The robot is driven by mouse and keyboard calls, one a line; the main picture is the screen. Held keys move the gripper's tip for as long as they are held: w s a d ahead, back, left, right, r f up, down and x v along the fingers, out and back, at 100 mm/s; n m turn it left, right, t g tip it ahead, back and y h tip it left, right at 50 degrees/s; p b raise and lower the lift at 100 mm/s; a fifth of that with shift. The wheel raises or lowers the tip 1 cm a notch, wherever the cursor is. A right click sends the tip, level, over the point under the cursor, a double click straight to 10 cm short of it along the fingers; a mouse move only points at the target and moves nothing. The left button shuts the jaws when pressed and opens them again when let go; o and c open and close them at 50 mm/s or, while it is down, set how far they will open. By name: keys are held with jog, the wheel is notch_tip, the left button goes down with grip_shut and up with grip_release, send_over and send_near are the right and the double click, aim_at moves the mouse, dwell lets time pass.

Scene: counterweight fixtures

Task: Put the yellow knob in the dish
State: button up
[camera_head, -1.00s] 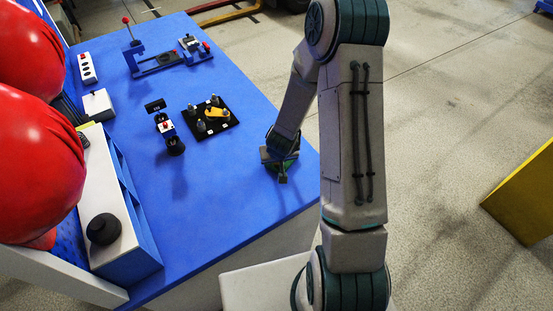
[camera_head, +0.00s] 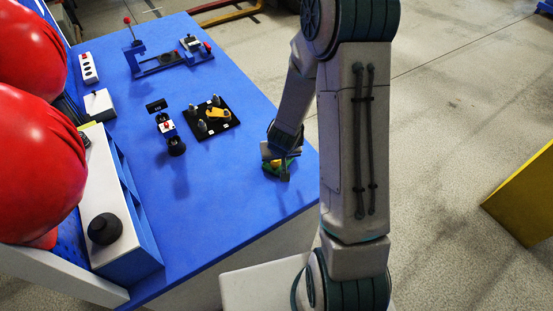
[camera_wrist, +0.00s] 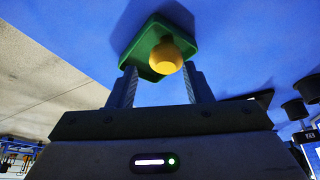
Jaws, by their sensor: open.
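The yellow knob (camera_wrist: 166,57) shows as a rounded yellow piece over the green dish (camera_wrist: 143,44) in the wrist view. It appears to sit within the dish, near the rim closest to my gripper; its contact with the dish floor is not clear. In the head view, the knob (camera_head: 276,163) and the dish (camera_head: 284,175) are small and partly covered by my gripper, near the table's right edge. My gripper (camera_wrist: 160,72) is open, its two fingers on either side of the knob and apart from it.
On the blue table (camera_head: 215,200), a black board (camera_head: 203,133) with pegs and a yellow part lies left of the dish. A small stand (camera_head: 167,128) stands beside it. Large red round shapes (camera_head: 40,150) and a white-topped box (camera_head: 115,215) border the left. The table's front is clear.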

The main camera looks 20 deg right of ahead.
jog(key=s+a+r+n+y+p, duration=0.15)
jog(key=s+r, duration=0.25)
jog(key=r, duration=0.6)
jog(key=s+a+r+y, duration=0.15)
jog(key=s+r, duration=0.25)
jog(key=r, duration=0.7)
jog(key=s+d+r+h, duration=0.2)
jog(key=s+d+r, duration=0.1)
jog(key=s+r, duration=0.5)
jog(key=s, duration=0.3)
jog(key=shift+s+r+m+h, duration=0.15)
jog(key=shift+r+m+h, duration=0.15)
jog(key=shift+r+m, duration=0.05)
